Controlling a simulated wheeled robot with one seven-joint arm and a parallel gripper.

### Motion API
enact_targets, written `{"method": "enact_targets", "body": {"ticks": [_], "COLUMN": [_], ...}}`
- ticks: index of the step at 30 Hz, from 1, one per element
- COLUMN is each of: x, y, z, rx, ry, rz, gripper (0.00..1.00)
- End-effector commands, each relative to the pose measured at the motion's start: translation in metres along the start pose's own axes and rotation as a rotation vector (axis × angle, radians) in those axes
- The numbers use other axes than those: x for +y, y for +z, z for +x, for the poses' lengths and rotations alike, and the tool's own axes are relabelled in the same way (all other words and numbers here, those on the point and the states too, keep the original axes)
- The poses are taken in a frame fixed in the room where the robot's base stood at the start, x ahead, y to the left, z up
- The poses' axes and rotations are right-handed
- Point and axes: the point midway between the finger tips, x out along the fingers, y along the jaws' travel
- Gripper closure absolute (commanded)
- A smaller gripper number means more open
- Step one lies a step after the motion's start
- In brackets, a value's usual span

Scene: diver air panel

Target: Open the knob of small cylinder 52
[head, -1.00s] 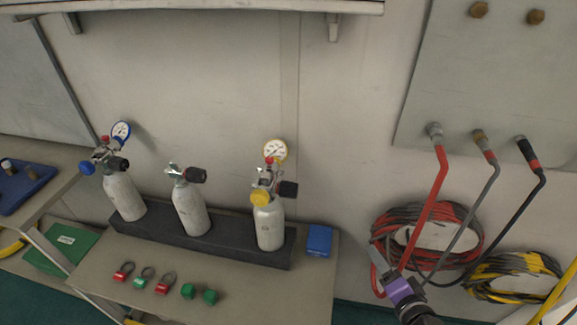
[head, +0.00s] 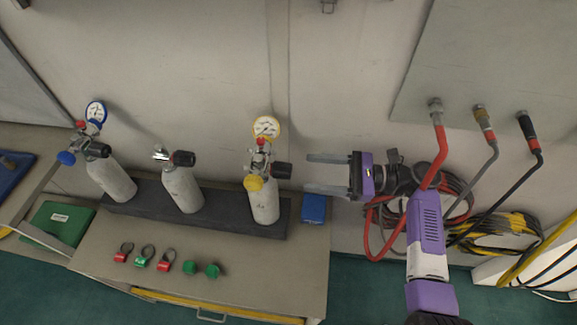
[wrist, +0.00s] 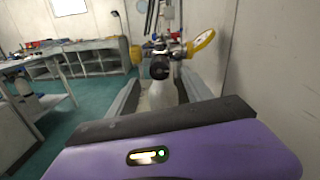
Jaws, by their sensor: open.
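Three small white cylinders stand in a dark rack (head: 150,195): a left one (head: 115,180) with a blue gauge, a middle one (head: 183,190) without a gauge, and a right one (head: 264,206) with a yellow gauge (head: 266,128) and yellow knob (head: 253,183). I cannot read any number 52. The right cylinder's black knob (head: 281,170) points right. My gripper (head: 308,174) is open and empty, just right of that knob, fingers pointing left. In the wrist view, the black knob (wrist: 160,68) shows between the fingers, apart from them, with the yellow gauge (wrist: 202,42) behind.
A blue box (head: 314,209) sits right of the rack, below my gripper. Red and green caps (head: 163,266) lie along the bench front (head: 120,285). Hoses (head: 440,150) hang from the wall panel at right, close to my arm. The wall stands behind the rack.

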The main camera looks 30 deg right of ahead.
Motion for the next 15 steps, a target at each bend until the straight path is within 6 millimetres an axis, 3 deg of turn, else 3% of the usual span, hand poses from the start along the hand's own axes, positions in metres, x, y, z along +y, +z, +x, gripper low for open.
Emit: {"method": "enact_targets", "body": {"ticks": [9,15], "x": [0.001,0.001], "y": [0.001,0.000], "z": [0.049,0.064], "rx": [0.002,0.003], "ry": [0.002,-0.001], "rz": [-0.002,-0.003], "gripper": [0.41,0.41]}}
